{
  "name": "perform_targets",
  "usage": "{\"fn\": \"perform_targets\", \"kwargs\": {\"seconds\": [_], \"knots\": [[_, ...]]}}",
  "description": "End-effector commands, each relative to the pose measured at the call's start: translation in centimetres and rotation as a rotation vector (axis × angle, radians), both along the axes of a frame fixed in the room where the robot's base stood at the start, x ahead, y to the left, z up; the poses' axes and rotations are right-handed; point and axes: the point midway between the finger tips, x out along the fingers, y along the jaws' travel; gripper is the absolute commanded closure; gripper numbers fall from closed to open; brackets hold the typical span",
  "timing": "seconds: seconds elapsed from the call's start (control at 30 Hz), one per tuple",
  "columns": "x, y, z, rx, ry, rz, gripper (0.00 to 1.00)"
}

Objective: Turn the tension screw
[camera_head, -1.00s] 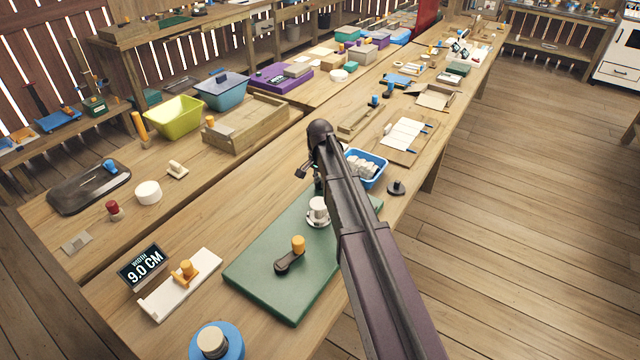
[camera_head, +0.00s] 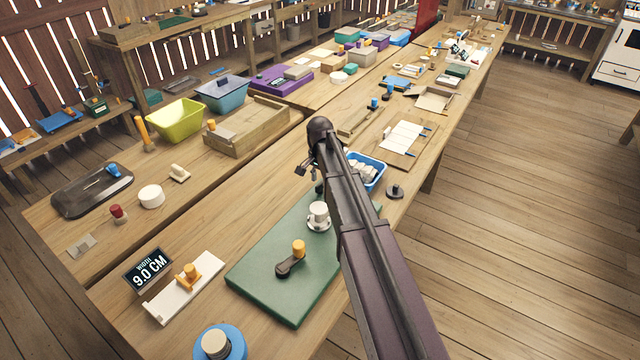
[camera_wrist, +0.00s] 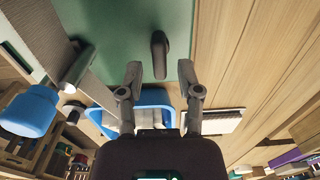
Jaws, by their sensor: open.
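A green board (camera_head: 265,285) lies on the front bench in the head view. It bears a dark crank with an orange knob (camera_head: 299,248) and a white round knob (camera_head: 318,212) on a pale base. Which part is the tension screw I cannot tell. My gripper (camera_head: 308,170) is mostly hidden behind my arm, beyond the white knob. In the wrist view my gripper (camera_wrist: 160,72) is open and empty, its two fingers apart. A dark elongated part (camera_wrist: 160,55) on the green board appears between and above the fingertips, with no visible contact.
A blue bin (camera_head: 379,180) with pale pieces stands beyond the board, partly behind my arm. A white fixture (camera_head: 165,302) and a "9.0 CM" sign (camera_head: 148,268) are at left. A blue knob (camera_wrist: 30,112) shows left in the wrist view.

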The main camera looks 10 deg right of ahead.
Motion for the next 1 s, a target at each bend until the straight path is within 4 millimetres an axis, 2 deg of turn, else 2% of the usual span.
{"fn": "perform_targets", "kwargs": {"seconds": [0.1, 0.3, 0.77, 0.8, 1.0], "knots": [[0.0, 0.0, 1.2, 0.000, 0.000, 0.000, 0.54], [0.0, 0.0, 2.1, 0.000, 0.000, 0.000, 0.54], [0.0, 0.0, 2.1, 0.000, 0.000, 0.000, 0.54], [0.0, 0.0, 2.1, 0.000, 0.000, 0.000, 0.60], [0.0, 0.4, 2.2, 0.000, 0.000, 0.005, 0.60]]}}
